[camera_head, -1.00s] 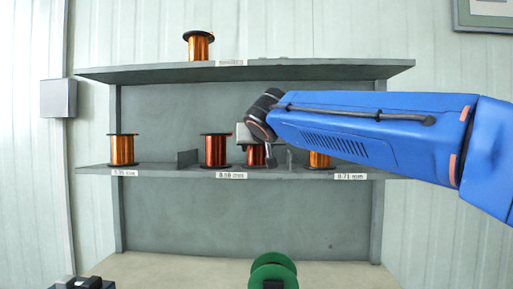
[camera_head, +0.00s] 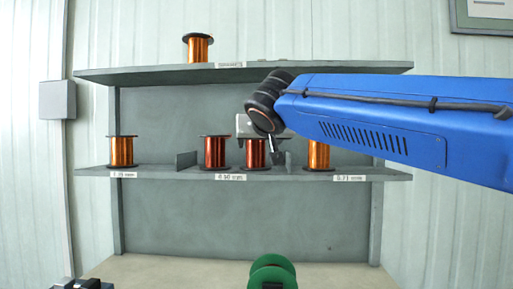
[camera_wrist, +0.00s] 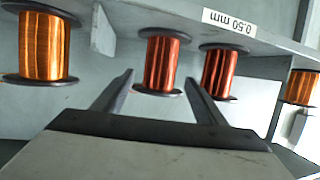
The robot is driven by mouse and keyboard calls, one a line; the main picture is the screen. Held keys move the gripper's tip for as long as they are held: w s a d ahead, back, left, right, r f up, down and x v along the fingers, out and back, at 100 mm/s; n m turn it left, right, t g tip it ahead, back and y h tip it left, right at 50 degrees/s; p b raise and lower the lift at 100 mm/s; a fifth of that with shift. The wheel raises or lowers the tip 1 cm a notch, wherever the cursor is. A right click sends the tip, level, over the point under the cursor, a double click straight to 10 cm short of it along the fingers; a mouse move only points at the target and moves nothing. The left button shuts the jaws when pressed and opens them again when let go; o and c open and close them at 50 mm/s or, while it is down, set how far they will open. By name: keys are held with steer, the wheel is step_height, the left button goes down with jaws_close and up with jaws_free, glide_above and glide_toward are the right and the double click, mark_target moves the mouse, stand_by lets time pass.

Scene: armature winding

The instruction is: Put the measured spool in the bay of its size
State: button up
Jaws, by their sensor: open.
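Two red-copper spools stand side by side in the middle bay, whose label reads 0.50 mm (camera_wrist: 228,20). The left one (camera_head: 215,153) and the right one (camera_head: 256,155) have dark flanges. The wrist view is upside down. There my gripper (camera_wrist: 158,82) is open, its fingers pointing at the nearer red spool (camera_wrist: 160,63), which lies between and just beyond the fingertips. No finger visibly grips it. In the head view my wrist partly hides the gripper in front of that bay. An orange spool (camera_head: 318,155) is in the right bay, another (camera_head: 121,151) in the left bay.
An upright divider (camera_head: 186,160) separates the left and middle bays; another divider (camera_wrist: 102,30) shows in the wrist view. Another orange spool (camera_head: 198,47) stands on the upper shelf (camera_head: 330,70). A green round object (camera_head: 272,275) is at the bottom.

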steer(key=v, duration=0.5)
steer(key=shift+s, duration=0.1)
steer(key=shift+d, duration=0.1)
stand_by(0.3)
